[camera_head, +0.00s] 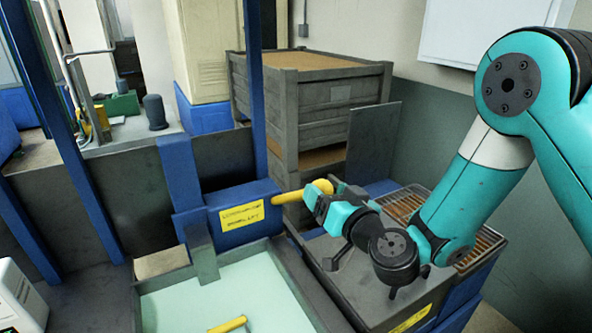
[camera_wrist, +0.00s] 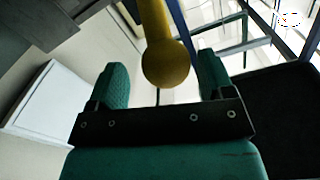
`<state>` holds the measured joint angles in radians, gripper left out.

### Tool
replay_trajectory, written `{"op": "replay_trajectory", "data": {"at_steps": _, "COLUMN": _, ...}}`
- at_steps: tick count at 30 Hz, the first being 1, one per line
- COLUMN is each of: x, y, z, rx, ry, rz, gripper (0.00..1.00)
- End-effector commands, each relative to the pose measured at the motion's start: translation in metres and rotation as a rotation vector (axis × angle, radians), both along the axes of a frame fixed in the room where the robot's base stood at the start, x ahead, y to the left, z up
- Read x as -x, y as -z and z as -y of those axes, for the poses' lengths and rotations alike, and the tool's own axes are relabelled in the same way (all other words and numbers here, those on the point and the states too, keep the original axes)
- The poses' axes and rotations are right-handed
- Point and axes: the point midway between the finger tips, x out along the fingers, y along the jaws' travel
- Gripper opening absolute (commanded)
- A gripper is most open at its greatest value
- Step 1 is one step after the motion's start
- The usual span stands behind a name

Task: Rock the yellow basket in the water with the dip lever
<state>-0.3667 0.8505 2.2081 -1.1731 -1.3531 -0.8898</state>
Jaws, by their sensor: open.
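The dip lever (camera_head: 288,197) is a yellow bar with a ball end, sticking out rightward from a blue box with a yellow label. My gripper (camera_head: 322,203) is at its ball end. In the wrist view, the lever's yellow ball (camera_wrist: 166,64) lies between the two teal fingers of my gripper (camera_wrist: 161,75), with a gap on each side. My gripper is open. A tank of pale green water (camera_head: 215,290) is below the lever. A yellow bar (camera_head: 228,325) shows at the bottom edge over the water; I cannot tell whether it belongs to the basket, whose body is out of view.
The labelled blue box (camera_head: 238,215) stands at the tank's back edge, beside a blue post. A grey bench with a wire rack (camera_head: 405,203) is right of the tank, under my arm. Stacked grey crates (camera_head: 310,105) stand behind. A white machine (camera_head: 20,300) is at lower left.

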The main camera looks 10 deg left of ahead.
Motion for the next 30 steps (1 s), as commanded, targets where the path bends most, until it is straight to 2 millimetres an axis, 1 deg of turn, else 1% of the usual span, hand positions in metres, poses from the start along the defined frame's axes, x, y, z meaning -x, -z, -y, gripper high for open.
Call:
{"op": "replay_trajectory", "data": {"at_steps": 1, "x": -0.003, "y": -0.003, "z": 0.0, "rx": 0.001, "ry": 0.005, "rz": -0.001, "gripper": 0.75}}
{"op": "replay_trajectory", "data": {"at_steps": 5, "x": -0.007, "y": -0.002, "z": -0.002, "rx": 0.001, "ry": 0.008, "rz": 0.002, "gripper": 0.75}}
{"op": "replay_trajectory", "data": {"at_steps": 14, "x": -0.004, "y": -0.003, "z": -0.015, "rx": -0.005, "ry": -0.014, "rz": 0.009, "gripper": 0.75}}
{"op": "replay_trajectory", "data": {"at_steps": 15, "x": -0.004, "y": -0.002, "z": -0.015, "rx": -0.003, "ry": -0.015, "rz": 0.009, "gripper": 0.72}}
{"op": "replay_trajectory", "data": {"at_steps": 17, "x": -0.003, "y": -0.002, "z": -0.016, "rx": -0.002, "ry": -0.015, "rz": 0.009, "gripper": 0.59}}
{"op": "replay_trajectory", "data": {"at_steps": 18, "x": -0.003, "y": -0.002, "z": -0.016, "rx": -0.002, "ry": -0.015, "rz": 0.009, "gripper": 0.49}}
{"op": "replay_trajectory", "data": {"at_steps": 20, "x": -0.004, "y": -0.001, "z": -0.016, "rx": -0.002, "ry": -0.016, "rz": 0.007, "gripper": 0.36}}
{"op": "replay_trajectory", "data": {"at_steps": 21, "x": -0.004, "y": -0.001, "z": -0.016, "rx": -0.002, "ry": -0.015, "rz": 0.007, "gripper": 0.26}}
{"op": "replay_trajectory", "data": {"at_steps": 23, "x": -0.004, "y": -0.001, "z": -0.015, "rx": -0.002, "ry": -0.015, "rz": 0.006, "gripper": 0.13}}
{"op": "replay_trajectory", "data": {"at_steps": 24, "x": -0.004, "y": -0.001, "z": -0.015, "rx": -0.002, "ry": -0.014, "rz": 0.006, "gripper": 0.08}}
{"op": "replay_trajectory", "data": {"at_steps": 27, "x": -0.003, "y": 0.002, "z": -0.016, "rx": -0.004, "ry": -0.016, "rz": 0.006, "gripper": 0.08}}
{"op": "replay_trajectory", "data": {"at_steps": 30, "x": 0.0, "y": 0.01, "z": -0.02, "rx": -0.01, "ry": -0.023, "rz": 0.016, "gripper": 0.08}}
